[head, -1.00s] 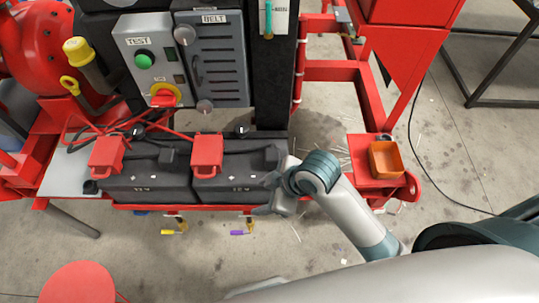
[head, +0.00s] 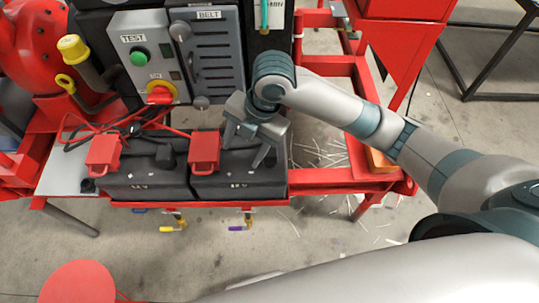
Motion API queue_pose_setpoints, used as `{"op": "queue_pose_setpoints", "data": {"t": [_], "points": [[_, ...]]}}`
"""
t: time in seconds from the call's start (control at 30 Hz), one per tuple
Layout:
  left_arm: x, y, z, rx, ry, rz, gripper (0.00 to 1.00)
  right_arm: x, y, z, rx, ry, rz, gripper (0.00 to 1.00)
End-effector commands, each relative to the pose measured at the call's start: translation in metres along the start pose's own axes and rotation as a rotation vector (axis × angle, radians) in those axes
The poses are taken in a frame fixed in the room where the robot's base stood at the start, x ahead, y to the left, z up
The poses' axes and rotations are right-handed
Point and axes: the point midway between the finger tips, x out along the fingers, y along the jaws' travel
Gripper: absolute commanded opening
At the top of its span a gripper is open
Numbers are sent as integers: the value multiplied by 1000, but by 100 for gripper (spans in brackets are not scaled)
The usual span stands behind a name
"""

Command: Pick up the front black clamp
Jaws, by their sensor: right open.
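My right gripper (head: 245,150) is open, pointing down over the right end of the right black battery (head: 240,182). Its two grey fingers are spread apart, with nothing seen between them. The dark clamp-like piece at that end of the battery is now mostly hidden by the gripper, so I cannot tell if a finger touches it. Another black clamp-like piece (head: 165,157) sits on top of the left black battery (head: 145,183). A small black piece (head: 88,185) lies at the left end of the batteries. My left gripper is not in view.
Red clamps (head: 205,150) and (head: 103,153) sit on the batteries, with red and black cables behind them. A grey control box (head: 150,60) with a green button and red knob stands behind. A red frame rail (head: 340,183) runs along the front.

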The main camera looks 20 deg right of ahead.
Motion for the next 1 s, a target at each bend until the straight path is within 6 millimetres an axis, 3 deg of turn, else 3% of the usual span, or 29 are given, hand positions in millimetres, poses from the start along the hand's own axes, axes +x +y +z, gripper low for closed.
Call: {"op": "queue_pose_setpoints", "data": {"t": [0.3, 0.5, 1.0], "points": [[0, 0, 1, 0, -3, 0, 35, -61, -4, 44, -366, -72, -197, 56], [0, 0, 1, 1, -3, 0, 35, -85, -8, 59, -474, -81, -273, 56], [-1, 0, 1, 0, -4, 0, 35, -88, -11, 61, -495, -78, -290, 56]]}}
